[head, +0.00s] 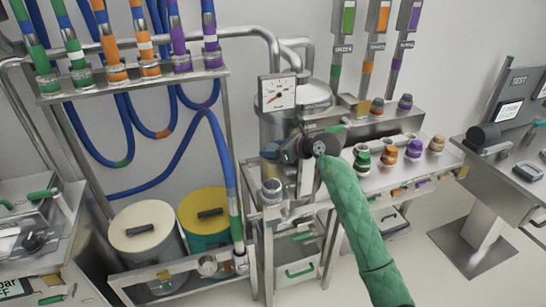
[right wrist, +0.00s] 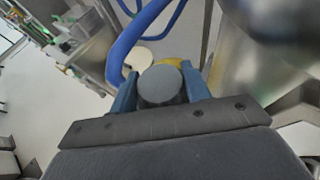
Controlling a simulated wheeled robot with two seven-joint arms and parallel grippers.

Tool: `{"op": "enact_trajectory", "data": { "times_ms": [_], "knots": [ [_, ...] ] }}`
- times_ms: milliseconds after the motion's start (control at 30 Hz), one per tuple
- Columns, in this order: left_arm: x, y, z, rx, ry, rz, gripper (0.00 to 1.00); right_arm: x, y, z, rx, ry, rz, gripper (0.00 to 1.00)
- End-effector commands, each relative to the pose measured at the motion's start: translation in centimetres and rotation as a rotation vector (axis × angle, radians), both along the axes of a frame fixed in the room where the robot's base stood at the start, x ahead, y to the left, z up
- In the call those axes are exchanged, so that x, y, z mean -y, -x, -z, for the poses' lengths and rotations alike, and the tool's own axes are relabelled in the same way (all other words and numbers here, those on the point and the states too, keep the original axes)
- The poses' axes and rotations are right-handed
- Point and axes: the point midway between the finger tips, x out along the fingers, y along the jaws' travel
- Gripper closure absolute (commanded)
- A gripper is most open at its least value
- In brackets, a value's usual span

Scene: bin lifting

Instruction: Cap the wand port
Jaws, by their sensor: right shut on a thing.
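My right gripper (head: 272,151) is at the middle of the head view, at the end of my green-sleeved arm, in front of the steel vessel. In the right wrist view my right gripper (right wrist: 160,84) has its two blue fingers closed on the sides of a round dark grey cap (right wrist: 161,86). The cap's flat face shows. In the head view the cap is mostly hidden by the gripper. A short upright metal port (head: 271,190) stands just below the gripper, apart from it; I cannot tell whether it is the wand port. My left gripper is not in view.
Several coloured fittings stand on the steel bench (head: 345,178) to the right.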

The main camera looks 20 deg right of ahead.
Motion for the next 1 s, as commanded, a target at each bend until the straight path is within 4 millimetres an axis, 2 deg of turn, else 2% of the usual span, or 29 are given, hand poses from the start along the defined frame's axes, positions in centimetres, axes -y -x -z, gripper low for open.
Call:
{"op": "enact_trajectory", "data": {
  "times_ms": [167, 367, 900, 1000],
  "knots": [
    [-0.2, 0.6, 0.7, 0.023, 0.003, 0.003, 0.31, -0.1, -0.1, 0.8, 0.001, -0.004, -0.027, 0.84],
    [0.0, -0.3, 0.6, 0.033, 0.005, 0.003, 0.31, -0.2, -0.1, 1.9, 0.002, -0.004, -0.029, 0.84],
    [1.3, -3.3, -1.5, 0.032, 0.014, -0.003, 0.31, -0.2, -0.1, 6.2, 0.002, -0.004, -0.028, 0.84],
    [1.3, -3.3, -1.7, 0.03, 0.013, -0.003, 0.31, -0.1, -0.1, 5.9, 0.003, -0.002, -0.028, 0.84]
  ]
}}
